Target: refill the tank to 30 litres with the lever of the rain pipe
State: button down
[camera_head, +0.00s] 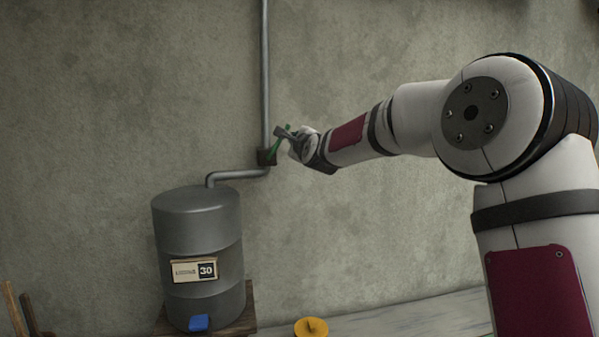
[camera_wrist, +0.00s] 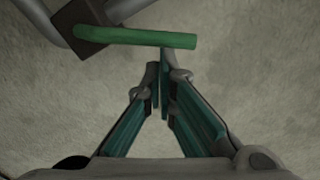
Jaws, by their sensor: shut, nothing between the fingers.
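The grey tank (camera_head: 197,210) stands at the left in the head view, and its label (camera_head: 194,270) reads 30. The rain pipe (camera_head: 265,70) runs down the wall and bends over to the tank top. A dark valve block (camera_head: 266,157) sits on the pipe and also shows in the wrist view (camera_wrist: 92,45). The green lever (camera_wrist: 140,38) extends from the block to the right in the wrist view; in the head view it slants up, partly hidden by my gripper (camera_head: 281,131). In the wrist view my gripper (camera_wrist: 160,65) is shut and empty, its tips close by the lever's free end. Contact cannot be told.
The tank rests on a wooden stand (camera_head: 242,318), with a blue tap (camera_head: 199,323) low on its front. A yellow round object (camera_head: 311,328) lies at the bottom. Wooden sticks (camera_head: 14,308) lean at the lower left. The wall (camera_head: 350,60) is close behind the pipe.

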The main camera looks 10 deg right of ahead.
jog(key=shift+a+r+n+b, duration=0.7)
jog(key=shift+a+n, duration=0.25)
jog(key=shift+n, duration=0.2)
jog(key=shift+a+r+n+b, duration=0.65)
jog(key=shift+a+n, duration=0.25)
jog(key=shift+n, duration=0.25)
